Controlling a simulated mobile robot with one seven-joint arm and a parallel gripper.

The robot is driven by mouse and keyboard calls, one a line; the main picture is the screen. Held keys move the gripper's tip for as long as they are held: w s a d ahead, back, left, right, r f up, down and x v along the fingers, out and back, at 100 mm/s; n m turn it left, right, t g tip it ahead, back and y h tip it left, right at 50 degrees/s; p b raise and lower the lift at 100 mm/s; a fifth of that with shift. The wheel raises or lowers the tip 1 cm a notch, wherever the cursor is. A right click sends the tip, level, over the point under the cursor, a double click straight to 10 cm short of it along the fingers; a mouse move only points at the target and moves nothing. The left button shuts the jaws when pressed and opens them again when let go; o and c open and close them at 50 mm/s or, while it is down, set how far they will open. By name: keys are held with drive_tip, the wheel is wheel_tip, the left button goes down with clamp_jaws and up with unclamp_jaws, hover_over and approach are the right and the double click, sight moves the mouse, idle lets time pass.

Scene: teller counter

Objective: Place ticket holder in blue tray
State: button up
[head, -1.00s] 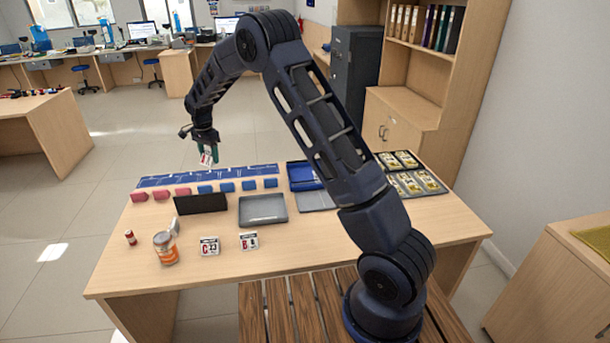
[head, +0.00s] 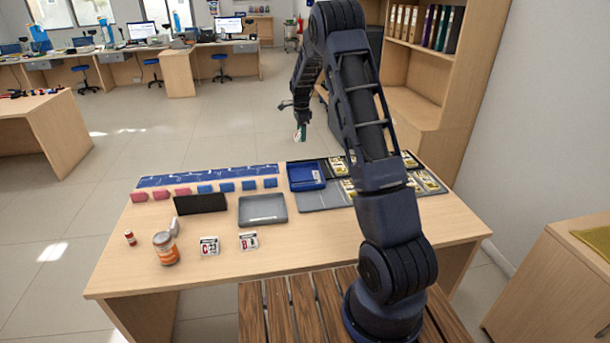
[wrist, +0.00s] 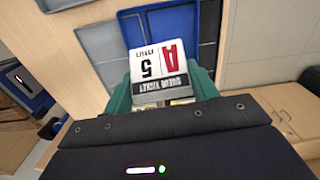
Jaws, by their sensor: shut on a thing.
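My gripper (head: 300,133) is shut on a white ticket holder marked "A 5" (wrist: 161,71). In the wrist view the card sits between the green fingers, its print upside down. In the head view the gripper is raised above and beyond the far side of the counter desk, and the held card is mostly hidden there. The blue tray (head: 322,172) lies at the back of the desk, right of centre, and looks empty. It also shows behind the held card in the wrist view (wrist: 209,22).
Two more ticket holders, "C 23" (head: 209,246) and a "B" one (head: 248,241), stand at the desk front. A grey tray (head: 263,222), an orange-labelled jar (head: 165,261) and a dark panel (head: 200,210) are nearby. Blue and pink blocks line the back left.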

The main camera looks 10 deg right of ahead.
drive_tip(key=d, duration=0.2)
hover_over(307, 178)
drive_tip(key=shift+m, duration=0.3)
wheel_tip(307, 178, down, 20)
drive_tip(key=shift+r, duration=0.1)
drive_tip(key=shift+f, duration=0.45)
drive_tip(key=o, duration=1)
